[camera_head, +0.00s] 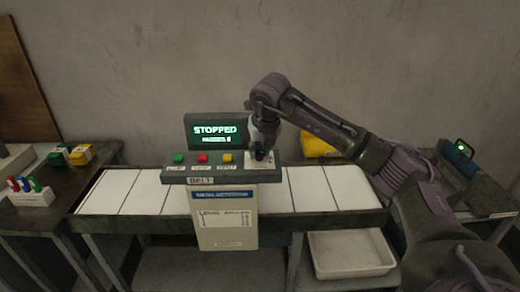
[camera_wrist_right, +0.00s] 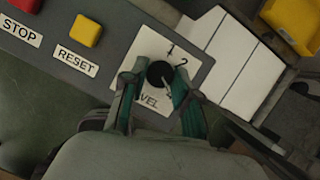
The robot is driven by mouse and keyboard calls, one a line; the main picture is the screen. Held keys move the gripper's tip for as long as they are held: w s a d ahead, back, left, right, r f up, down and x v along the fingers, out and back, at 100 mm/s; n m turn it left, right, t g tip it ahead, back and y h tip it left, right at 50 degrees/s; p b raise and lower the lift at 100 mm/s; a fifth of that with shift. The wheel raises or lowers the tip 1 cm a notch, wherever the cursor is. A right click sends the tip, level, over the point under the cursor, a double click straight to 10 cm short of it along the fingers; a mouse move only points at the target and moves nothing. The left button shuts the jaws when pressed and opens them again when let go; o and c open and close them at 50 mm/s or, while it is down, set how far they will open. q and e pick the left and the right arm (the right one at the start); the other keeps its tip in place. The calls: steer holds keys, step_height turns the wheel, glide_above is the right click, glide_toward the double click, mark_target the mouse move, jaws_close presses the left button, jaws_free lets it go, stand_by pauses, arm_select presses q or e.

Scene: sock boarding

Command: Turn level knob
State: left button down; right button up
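The black level knob (camera_wrist_right: 160,74) sits on a white plate (camera_wrist_right: 150,55) marked 1 and 2, with a partly covered label ending in "VEL", in the right wrist view. My right gripper (camera_wrist_right: 160,80) has one finger on each side of the knob, closed in around it. In the head view my right gripper (camera_head: 262,153) comes down over the right end of the control panel (camera_head: 215,174) and hides the knob. The screen (camera_head: 215,131) reads STOPPED, with a smaller line below that is hard to read. My left gripper is not in view.
Green (camera_head: 178,158), red (camera_head: 202,158) and yellow (camera_head: 228,158) buttons line the panel left of the knob. A white slatted belt (camera_head: 135,190) runs behind and beside it. A yellow bin (camera_head: 318,145) stands behind my right arm. A white tray (camera_head: 350,255) sits below.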

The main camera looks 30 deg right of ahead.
jaws_close()
